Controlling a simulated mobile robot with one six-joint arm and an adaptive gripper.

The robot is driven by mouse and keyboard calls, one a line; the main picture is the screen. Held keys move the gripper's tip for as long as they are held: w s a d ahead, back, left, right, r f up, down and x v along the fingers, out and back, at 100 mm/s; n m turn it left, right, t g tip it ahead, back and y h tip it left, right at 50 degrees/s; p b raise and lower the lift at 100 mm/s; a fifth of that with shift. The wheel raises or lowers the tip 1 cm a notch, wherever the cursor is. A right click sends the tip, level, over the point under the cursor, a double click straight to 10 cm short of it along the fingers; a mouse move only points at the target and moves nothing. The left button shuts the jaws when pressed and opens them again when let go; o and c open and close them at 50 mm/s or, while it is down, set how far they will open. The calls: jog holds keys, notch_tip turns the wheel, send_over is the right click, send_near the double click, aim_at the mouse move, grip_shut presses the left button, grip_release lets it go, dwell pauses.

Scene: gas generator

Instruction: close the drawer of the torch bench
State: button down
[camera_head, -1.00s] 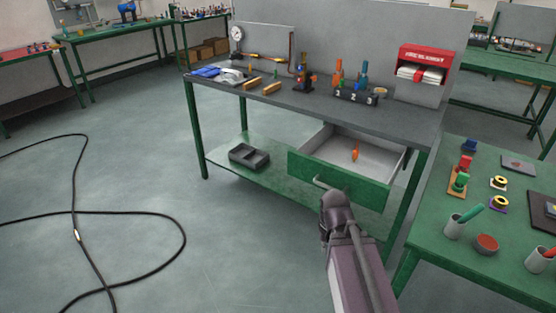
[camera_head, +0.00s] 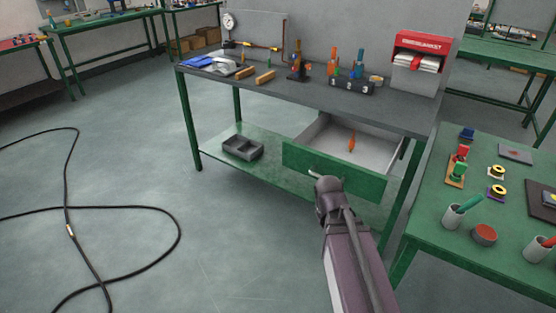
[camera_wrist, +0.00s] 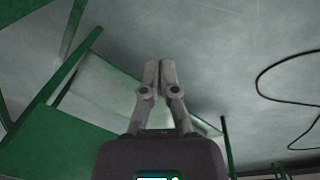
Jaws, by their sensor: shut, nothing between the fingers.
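The torch bench (camera_head: 300,84) has a dark grey top and green legs. Its drawer (camera_head: 370,150) stands pulled open. It has a green front (camera_head: 350,175), a pale inside and a small orange item (camera_head: 351,142) in it. A light bar handle (camera_head: 314,174) is on the front's outer face. My gripper (camera_head: 322,184) is just in front of the drawer front, near the handle; its fingers are mostly hidden in the head view, so contact cannot be told. In the wrist view, my gripper (camera_wrist: 160,68) has its fingers together and empty.
A green side table (camera_head: 470,225) with cups and small parts stands close on the right. A grey tray (camera_head: 242,148) sits on the bench's lower shelf. A black cable (camera_head: 120,208) loops over the floor at left. The floor before the bench is mostly clear.

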jog(key=w+f+n+t+h+b, duration=0.2)
jog(key=w+f+n+h+b, duration=0.15)
jog(key=w+n+b, duration=0.35)
jog(key=n+t+h+b, duration=0.7)
jog(key=n+t, duration=0.5)
jog(key=n, duration=0.8)
send_near(283, 154)
jog(key=s+a+y+b, duration=0.1)
jog(key=s+a, duration=0.3)
jog(key=s, duration=0.1)
jog(key=shift+s+d+r, duration=0.1)
jog(key=shift+d+r, duration=0.15)
jog(key=shift+d, duration=0.15)
jog(key=x, duration=1.4)
jog(key=shift+a, duration=0.25)
jog(key=shift+w, duration=0.2)
